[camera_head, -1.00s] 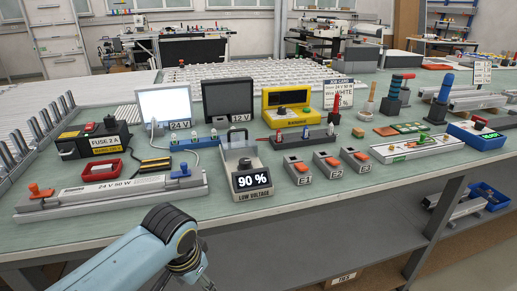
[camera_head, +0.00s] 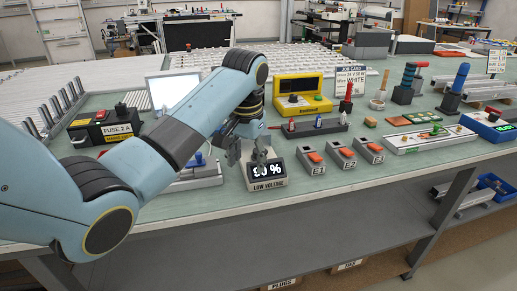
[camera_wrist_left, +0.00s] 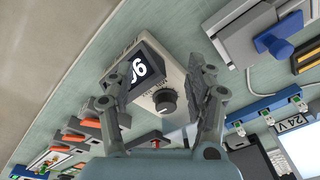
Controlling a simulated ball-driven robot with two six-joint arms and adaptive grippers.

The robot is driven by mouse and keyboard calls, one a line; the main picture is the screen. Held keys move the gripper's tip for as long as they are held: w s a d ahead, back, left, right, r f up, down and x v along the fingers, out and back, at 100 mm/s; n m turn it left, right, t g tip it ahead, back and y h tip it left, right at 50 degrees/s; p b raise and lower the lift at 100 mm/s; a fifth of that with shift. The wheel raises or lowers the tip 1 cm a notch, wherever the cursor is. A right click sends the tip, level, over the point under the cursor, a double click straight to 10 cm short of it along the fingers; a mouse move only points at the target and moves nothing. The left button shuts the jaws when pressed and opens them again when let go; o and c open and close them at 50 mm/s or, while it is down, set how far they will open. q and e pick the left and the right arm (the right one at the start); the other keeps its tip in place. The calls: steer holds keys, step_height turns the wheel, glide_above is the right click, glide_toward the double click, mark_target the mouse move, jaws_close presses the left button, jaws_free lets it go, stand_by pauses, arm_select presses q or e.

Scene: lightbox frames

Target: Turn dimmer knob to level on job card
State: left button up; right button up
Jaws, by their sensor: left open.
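The dimmer is a pale box with a black display (camera_head: 266,171) and a "LOW VOLTAGE" label. The display reads 90 %, partly covered by my gripper in the head view. In the left wrist view the black dimmer knob (camera_wrist_left: 165,101) sits on the box face beside the display (camera_wrist_left: 136,73). My left gripper (camera_head: 258,154) is over the dimmer from above, its fingers (camera_wrist_left: 163,82) spread on either side of the knob; I cannot tell if they touch it. The job card (camera_head: 351,78) stands behind, reading 24 V 50 W WHITE; its lower line is too small to read.
Switch boxes with orange rockers (camera_head: 315,158) stand right of the dimmer. A yellow unit (camera_head: 298,93) and a dark rail with coloured posts (camera_head: 318,125) are behind it. A fuse box (camera_head: 105,125) is at left. My left arm covers much of the left bench.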

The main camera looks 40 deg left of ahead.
arm_select(q)
steer(key=w+a+r+n+g, duration=0.1)
steer(key=w+a+r, duration=0.1)
steer(key=w+r, duration=0.6)
steer(key=shift+h, duration=0.4)
step_height(320, 180, down, 10)
steer(key=shift+s+a+f+b, duration=0.1)
steer(key=shift+s+f+b, duration=0.1)
steer(key=shift+b, duration=0.1)
jaws_close()
